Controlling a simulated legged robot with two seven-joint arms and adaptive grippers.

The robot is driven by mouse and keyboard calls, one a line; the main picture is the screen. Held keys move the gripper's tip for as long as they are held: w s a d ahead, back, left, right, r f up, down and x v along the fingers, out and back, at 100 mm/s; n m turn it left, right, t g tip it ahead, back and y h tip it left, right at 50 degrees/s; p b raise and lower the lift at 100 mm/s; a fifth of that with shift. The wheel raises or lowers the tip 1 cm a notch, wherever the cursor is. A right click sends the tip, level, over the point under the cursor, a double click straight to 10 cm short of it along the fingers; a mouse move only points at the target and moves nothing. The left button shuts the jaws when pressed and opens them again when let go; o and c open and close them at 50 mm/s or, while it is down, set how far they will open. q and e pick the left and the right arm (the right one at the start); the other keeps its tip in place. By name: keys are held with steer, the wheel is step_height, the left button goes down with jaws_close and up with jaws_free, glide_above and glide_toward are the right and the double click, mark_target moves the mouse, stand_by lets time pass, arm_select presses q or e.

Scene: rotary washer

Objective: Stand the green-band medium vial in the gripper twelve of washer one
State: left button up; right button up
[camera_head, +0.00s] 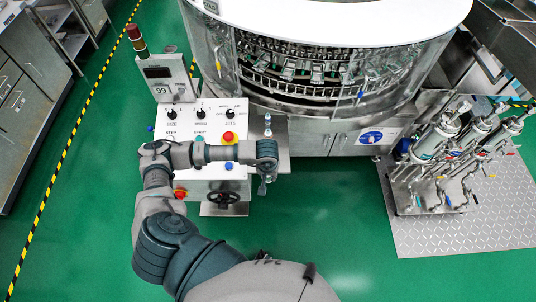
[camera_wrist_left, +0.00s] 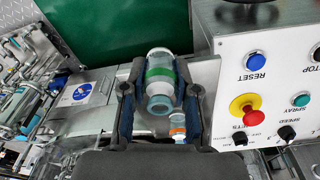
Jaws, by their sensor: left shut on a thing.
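My left gripper (camera_head: 264,186) is in front of the control panel, beside the steel side shelf. In the left wrist view, its two dark fingers (camera_wrist_left: 160,105) are shut on the green-band vial (camera_wrist_left: 160,76), a clear vial with a green band around it. The head view does not show this vial clearly. The washer (camera_head: 310,75) is a round, glass-walled machine with a ring of metal grippers (camera_head: 300,72) inside. I cannot tell which of them is number twelve. My right gripper is not in view.
The control panel (camera_head: 208,122) has knobs and buttons close to my arm. A pump skid (camera_head: 440,160) stands at right. Green floor is clear in front.

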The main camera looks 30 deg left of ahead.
arm_select(q)
steer(key=w+a, duration=0.2)
steer(key=w, duration=0.1)
steer(key=w+a, duration=0.1)
steer(key=w, duration=0.2)
steer(key=w+a+f+p, duration=0.1)
steer(key=w+a, duration=0.1)
steer(key=w, duration=0.1)
steer(key=shift+w+a, duration=0.3)
steer(key=shift+w, duration=0.1)
step_height(320, 180, down, 3)
steer(key=shift+r+p, duration=0.2)
steer(key=shift+p, duration=0.25)
steer(key=shift+a+f, duration=0.15)
steer(key=shift+f, duration=0.3)
steer(key=o, duration=0.8)
steer(key=shift+r, duration=0.1)
step_height(320, 180, up, 12)
steer(key=s+b, duration=0.1)
steer(key=shift+s+d, duration=0.15)
steer(key=shift+d, duration=0.1)
